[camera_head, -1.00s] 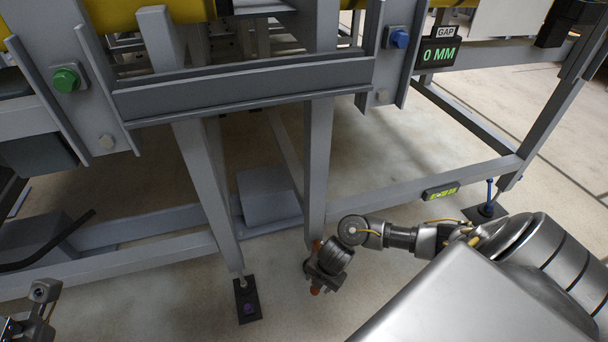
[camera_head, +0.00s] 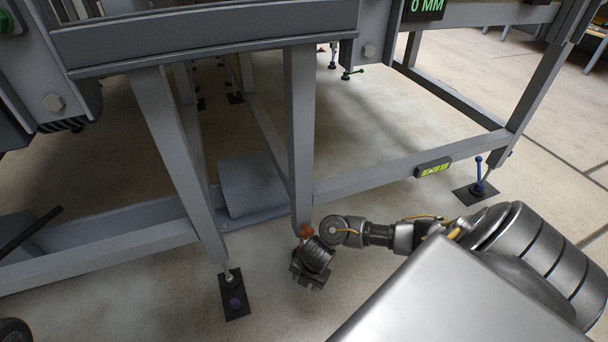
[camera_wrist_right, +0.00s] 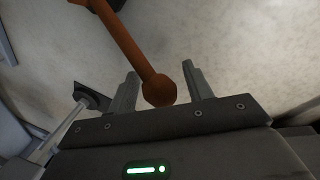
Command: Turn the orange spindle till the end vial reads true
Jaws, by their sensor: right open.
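The orange spindle's handle, a bar (camera_wrist_right: 133,45) with a round knob (camera_wrist_right: 160,90), shows in the right wrist view. My right gripper (camera_wrist_right: 161,74) is open, with the knob between its fingers and a small gap on each side. In the head view my right gripper (camera_head: 309,276) is low at the foot of the middle leg, and only a bit of orange (camera_head: 306,230) shows above it. The rest of the spindle is hidden there. The yellow-green end vial (camera_head: 433,167) sits on the low rail at right; its bubble is too small to read. My left gripper is out of view.
A grey frame leg (camera_head: 301,130) rises just behind my right gripper. A second leg (camera_head: 182,160) ends at a black foot pad (camera_head: 233,296) to the left. A blue-handled foot (camera_head: 479,178) stands at right. Open floor lies under the frame.

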